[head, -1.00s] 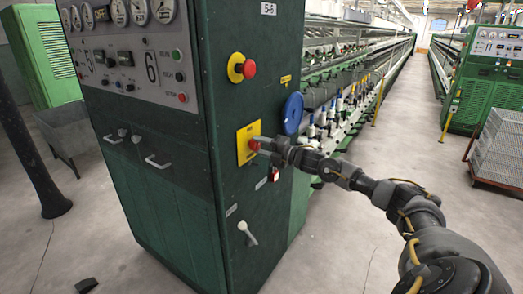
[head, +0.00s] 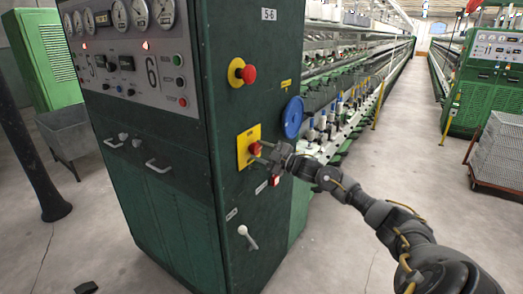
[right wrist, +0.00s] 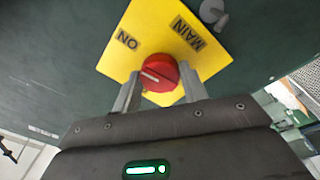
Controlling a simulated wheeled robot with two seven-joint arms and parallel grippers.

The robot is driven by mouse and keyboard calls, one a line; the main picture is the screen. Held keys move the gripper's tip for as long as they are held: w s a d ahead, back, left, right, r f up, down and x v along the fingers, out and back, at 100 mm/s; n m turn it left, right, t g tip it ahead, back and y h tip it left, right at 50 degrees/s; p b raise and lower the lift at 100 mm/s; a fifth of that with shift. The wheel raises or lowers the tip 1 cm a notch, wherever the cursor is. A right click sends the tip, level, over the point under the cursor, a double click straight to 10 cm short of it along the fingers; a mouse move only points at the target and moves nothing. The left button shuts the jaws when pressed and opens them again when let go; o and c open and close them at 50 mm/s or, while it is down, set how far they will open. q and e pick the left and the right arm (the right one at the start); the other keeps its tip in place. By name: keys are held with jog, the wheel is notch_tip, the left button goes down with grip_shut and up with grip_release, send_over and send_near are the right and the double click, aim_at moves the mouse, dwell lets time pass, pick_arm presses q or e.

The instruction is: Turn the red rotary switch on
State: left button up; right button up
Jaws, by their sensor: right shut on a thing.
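The red rotary switch (head: 254,148) sits on a yellow plate (head: 242,158) on the side of the green machine cabinet. In the right wrist view the red knob (right wrist: 157,70) has a white mark pointing to the left, and the yellow plate (right wrist: 150,25) carries the words ON and MAIN. My right gripper (right wrist: 159,76) is shut on the knob, with one finger on each side of it. In the head view my right gripper (head: 260,152) reaches it from the right. My left gripper is not in view.
A red push button on a yellow base (head: 249,74) is above the switch. A blue disc (head: 293,117) is to its right, and a grey lever handle (head: 247,237) is below. The cabinet's front panel (head: 120,40) has gauges. Open floor lies right of the cabinet.

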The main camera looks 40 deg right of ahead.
jog(key=shift+m, duration=0.7)
jog(key=o, duration=1)
jog(key=b+v, duration=0.3)
jog(key=v, duration=0.7)
jog(key=shift+s, duration=0.4)
jog(key=shift+d+f, duration=0.1)
